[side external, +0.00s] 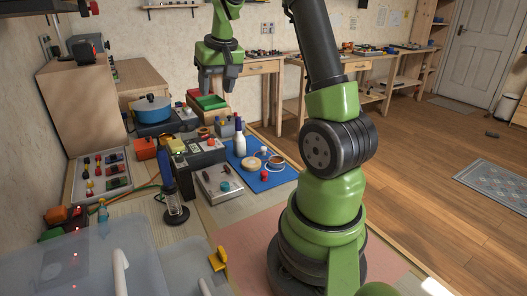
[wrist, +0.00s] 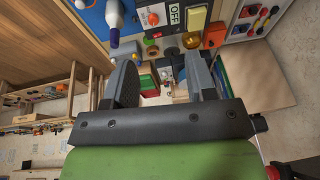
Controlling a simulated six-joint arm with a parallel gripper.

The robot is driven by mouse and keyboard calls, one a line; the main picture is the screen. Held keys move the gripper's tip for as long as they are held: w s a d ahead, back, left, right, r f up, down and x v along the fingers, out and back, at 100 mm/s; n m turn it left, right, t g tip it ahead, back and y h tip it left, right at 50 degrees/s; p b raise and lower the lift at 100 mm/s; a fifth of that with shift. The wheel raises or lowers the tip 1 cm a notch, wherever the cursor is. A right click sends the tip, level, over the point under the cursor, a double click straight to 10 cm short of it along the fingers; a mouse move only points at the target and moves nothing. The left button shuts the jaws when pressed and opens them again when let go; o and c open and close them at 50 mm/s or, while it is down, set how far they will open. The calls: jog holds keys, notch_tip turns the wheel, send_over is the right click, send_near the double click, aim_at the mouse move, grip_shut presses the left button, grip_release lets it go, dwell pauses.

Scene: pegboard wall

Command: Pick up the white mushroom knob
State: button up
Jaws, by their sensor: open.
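I cannot pick out the white mushroom knob for certain. A small white-topped piece (side external: 264,150) stands on the blue mat (side external: 275,184) in the side view, between a white bottle and a cup; it is too small to tell if it is the knob. My gripper (side external: 216,84) is raised above the back of the bench, pointing down, apart from everything on the mat. In the wrist view my gripper (wrist: 161,80) has its two fingers wide apart with nothing held between them.
The white bottle (side external: 239,142) stands upright on the mat near a saucer (side external: 251,163) and a dark-filled cup (side external: 276,162). A blue pot (side external: 153,108) and a green block (side external: 208,102) are at the back.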

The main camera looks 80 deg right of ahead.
jog(key=s+d+f+m+g, duration=0.1)
jog(key=s+d+f, duration=0.2)
jog(key=d+f, duration=0.5)
jog(key=m+g, duration=0.1)
send_over(265, 149)
notch_tip(265, 149, down, 10)
jog(key=shift+d+r, duration=0.1)
jog(key=shift+r, duration=0.1)
jog(key=shift+w+d+f, duration=0.1)
jog(key=shift+w+f, duration=0.05)
jog(key=shift+f, duration=1.35)
jog(key=shift+w+d+f, duration=0.1)
jog(key=shift+w+f, duration=0.05)
jog(key=shift+f, duration=1.35)
grip_shut()
